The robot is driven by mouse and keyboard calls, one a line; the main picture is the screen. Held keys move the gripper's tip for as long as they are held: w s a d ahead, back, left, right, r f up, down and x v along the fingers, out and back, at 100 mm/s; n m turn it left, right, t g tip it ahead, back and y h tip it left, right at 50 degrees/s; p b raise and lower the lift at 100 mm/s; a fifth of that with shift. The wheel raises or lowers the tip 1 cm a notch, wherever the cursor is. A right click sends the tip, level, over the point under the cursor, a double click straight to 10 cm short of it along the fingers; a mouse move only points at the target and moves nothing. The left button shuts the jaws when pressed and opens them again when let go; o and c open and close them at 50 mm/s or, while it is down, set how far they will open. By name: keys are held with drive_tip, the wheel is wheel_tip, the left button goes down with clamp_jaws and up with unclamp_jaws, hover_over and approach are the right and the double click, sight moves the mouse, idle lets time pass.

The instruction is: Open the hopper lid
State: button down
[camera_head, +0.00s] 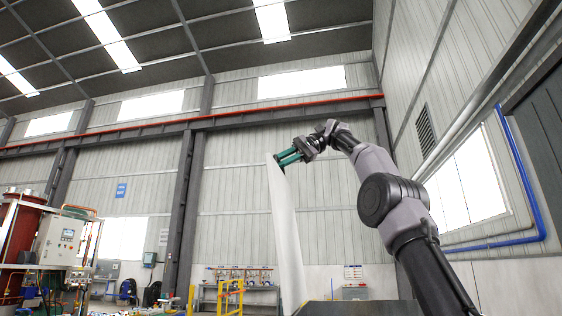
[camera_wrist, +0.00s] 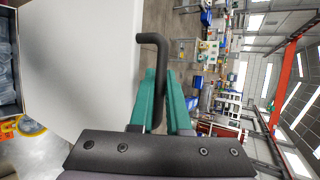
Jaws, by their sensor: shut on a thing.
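The hopper lid (camera_head: 286,235) is a pale, flat panel that stands nearly upright in the head view. In the wrist view the lid (camera_wrist: 75,60) fills the left half. Its black bar handle (camera_wrist: 160,62) sticks out from the lid's edge and bends down between my two green fingers. My gripper (camera_wrist: 162,82) is shut on this handle. In the head view my gripper (camera_head: 287,158) is at the lid's top edge, with my arm reaching from the lower right; the handle is hard to make out there.
Part of the hopper opening (camera_wrist: 8,70) shows at the wrist view's left edge, with pale, bluish contents. A dark edge (camera_head: 350,307) lies at the bottom of the head view. A control cabinet (camera_head: 60,240) stands far left. The air around the raised lid looks clear.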

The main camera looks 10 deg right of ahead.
drive_tip(key=shift+w+a+f, duration=0.1)
drive_tip(key=shift+w+a, duration=0.15)
drive_tip(key=shift+a, duration=0.2)
drive_tip(key=shift+w+a+f, duration=0.1)
drive_tip(key=shift+w+a, duration=0.1)
drive_tip(key=shift+a, duration=0.25)
drive_tip(key=shift+r, duration=0.1)
drive_tip(key=c, duration=0.9)
unclamp_jaws()
